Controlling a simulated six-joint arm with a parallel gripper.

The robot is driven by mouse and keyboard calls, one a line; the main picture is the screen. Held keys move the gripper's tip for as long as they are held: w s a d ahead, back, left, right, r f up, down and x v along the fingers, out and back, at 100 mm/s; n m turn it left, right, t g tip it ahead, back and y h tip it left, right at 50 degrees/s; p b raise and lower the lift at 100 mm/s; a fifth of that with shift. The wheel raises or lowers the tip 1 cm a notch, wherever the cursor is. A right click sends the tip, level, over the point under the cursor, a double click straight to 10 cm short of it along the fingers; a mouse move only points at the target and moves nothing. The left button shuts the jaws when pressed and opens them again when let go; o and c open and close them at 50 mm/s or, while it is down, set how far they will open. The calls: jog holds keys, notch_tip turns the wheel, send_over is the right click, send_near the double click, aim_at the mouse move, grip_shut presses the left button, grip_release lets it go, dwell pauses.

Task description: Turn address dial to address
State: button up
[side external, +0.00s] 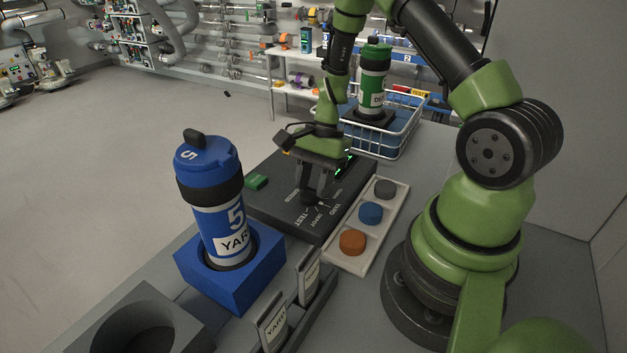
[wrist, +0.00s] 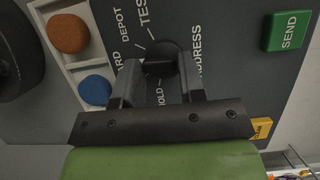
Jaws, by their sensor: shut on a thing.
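The address dial is a dark round knob (wrist: 163,55) on a dark grey panel (side external: 270,210). Labels TEST, DEPOT, YARD and HOLD ring it in the wrist view, with the word ADDRESS on its right side. White tick lines run from the labels toward the knob. My gripper (side external: 317,192) points down over the panel. In the wrist view its two fingers (wrist: 163,85) are shut on the dial, one on each side. The fingers hide part of the knob and some lettering, and I cannot tell which label the dial points to.
A green SEND button (wrist: 287,31) and a yellow button (wrist: 261,129) sit on the panel. A white tray (side external: 345,262) holds orange, blue and grey discs beside it. A blue YARD canister (side external: 218,210) stands in a blue block (side external: 255,287). A green canister (side external: 373,75) stands in a wire basket (side external: 405,135).

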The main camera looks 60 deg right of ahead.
jog(key=shift+s+a+f, duration=0.15)
jog(key=shift+a, duration=0.05)
jog(key=o, duration=0.9)
jog(key=shift+d+r, duration=0.2)
jog(key=shift+r, duration=0.1)
jog(key=v, duration=0.9)
jog(key=shift+r, duration=0.15)
